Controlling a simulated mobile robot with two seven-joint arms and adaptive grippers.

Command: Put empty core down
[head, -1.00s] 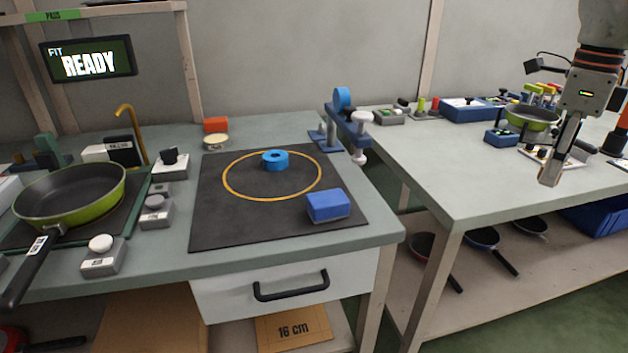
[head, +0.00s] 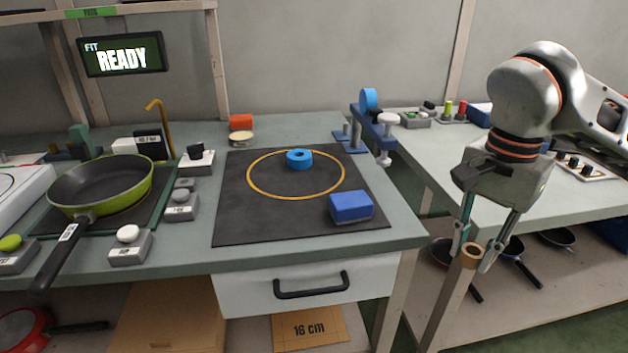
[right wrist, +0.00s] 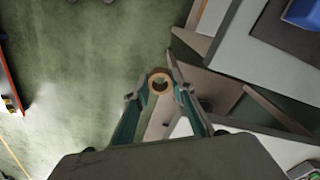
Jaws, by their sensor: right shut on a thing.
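The empty core, a short brown cardboard ring (head: 472,249), is between the fingertips of my right gripper (head: 472,258), which is shut on it. They hang in the air in front of the gap between the two benches, below bench-top height. In the right wrist view the core (right wrist: 160,75) shows end-on as an open ring between the fingers, with floor and a shelf edge beneath. My left gripper is not in view.
The left bench has a dark mat (head: 240,220) with a blue roll (head: 299,160) and blue block (head: 350,206). A blue dispenser (head: 378,128) stands behind. A green pan (head: 150,185) sits left. The right bench's near left top (head: 425,165) is clear. Pans lie on its lower shelf.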

